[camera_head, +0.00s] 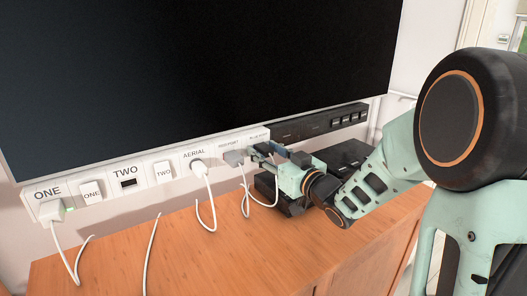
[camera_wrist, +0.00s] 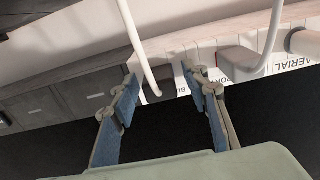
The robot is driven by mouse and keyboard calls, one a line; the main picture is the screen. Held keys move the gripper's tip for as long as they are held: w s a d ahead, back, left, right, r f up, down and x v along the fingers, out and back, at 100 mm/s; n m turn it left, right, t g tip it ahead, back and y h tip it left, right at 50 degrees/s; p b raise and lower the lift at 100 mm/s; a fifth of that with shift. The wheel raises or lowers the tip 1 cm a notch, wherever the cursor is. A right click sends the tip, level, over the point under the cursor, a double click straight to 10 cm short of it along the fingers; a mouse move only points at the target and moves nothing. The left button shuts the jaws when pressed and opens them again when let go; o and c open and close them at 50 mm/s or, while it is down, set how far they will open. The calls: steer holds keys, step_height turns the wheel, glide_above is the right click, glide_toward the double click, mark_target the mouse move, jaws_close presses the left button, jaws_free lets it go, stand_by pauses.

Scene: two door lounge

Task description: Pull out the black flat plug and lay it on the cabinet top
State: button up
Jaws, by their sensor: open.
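The black flat plug (camera_wrist: 160,91) is a dark block with a white cable, seen at the wall strip in the wrist view. My open gripper (camera_wrist: 163,80) has one finger on each side of it; I cannot tell whether the fingers touch it. In the head view my gripper (camera_head: 266,153) is at the right end of the white labelled panels and hides the plug. A white cable (camera_head: 262,193) hangs below it. The wooden cabinet top (camera_head: 300,240) lies below and in front.
A grey plug (camera_head: 234,157) sits close left of my gripper, with a white AERIAL plug (camera_head: 197,167) beyond. A large black screen (camera_head: 190,70) hangs above. Black boxes (camera_head: 345,154) stand on the cabinet under and behind my gripper. White cables loop over the cabinet; its front middle is clear.

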mark_target(269, 154)
stand_by(0.3)
jaws_close()
steer(key=shift+s+d, duration=0.1)
steer(key=shift+s, duration=0.05)
steer(key=shift+v, duration=2.8)
